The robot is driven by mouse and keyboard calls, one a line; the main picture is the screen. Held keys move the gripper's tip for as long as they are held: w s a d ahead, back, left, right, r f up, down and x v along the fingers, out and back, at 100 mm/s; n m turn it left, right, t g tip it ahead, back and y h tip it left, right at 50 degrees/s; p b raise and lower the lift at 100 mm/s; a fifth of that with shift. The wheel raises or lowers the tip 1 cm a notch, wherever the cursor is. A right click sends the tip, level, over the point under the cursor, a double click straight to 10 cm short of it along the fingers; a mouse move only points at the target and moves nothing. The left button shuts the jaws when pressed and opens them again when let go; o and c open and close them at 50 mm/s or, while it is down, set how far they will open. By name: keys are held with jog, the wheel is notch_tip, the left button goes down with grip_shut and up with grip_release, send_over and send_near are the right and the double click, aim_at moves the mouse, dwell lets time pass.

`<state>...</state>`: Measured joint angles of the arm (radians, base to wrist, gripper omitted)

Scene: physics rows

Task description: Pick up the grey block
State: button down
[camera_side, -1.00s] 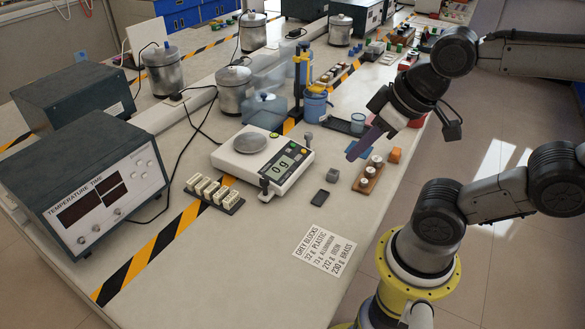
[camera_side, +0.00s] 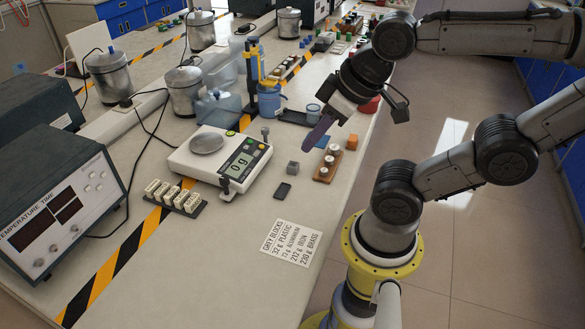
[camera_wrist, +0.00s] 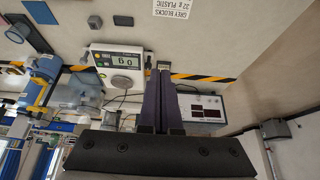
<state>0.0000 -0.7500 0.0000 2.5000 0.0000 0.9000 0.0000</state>
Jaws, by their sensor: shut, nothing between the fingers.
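The grey block (camera_side: 293,168) is a small cube on the bench, right of the white scale and just behind a flat dark pad (camera_side: 283,191). In the wrist view the grey block (camera_wrist: 95,21) appears near the top, left of the dark pad (camera_wrist: 123,20). My gripper (camera_side: 307,147) has purple fingers, shut and empty, pointing down and left. In the side view the tips appear just above and right of the block, apart from it. In the wrist view the fingers (camera_wrist: 159,75) point up the picture, with the block off to their left.
The white scale (camera_side: 178,158) reads 0 g. A wooden rack with white-topped pieces (camera_side: 320,174), an orange block (camera_side: 352,141) and a blue block (camera_side: 323,141) lie close to the gripper.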

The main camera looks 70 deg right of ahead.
dwell(0.3)
jog(key=shift+c, duration=2.2)
grip_release()
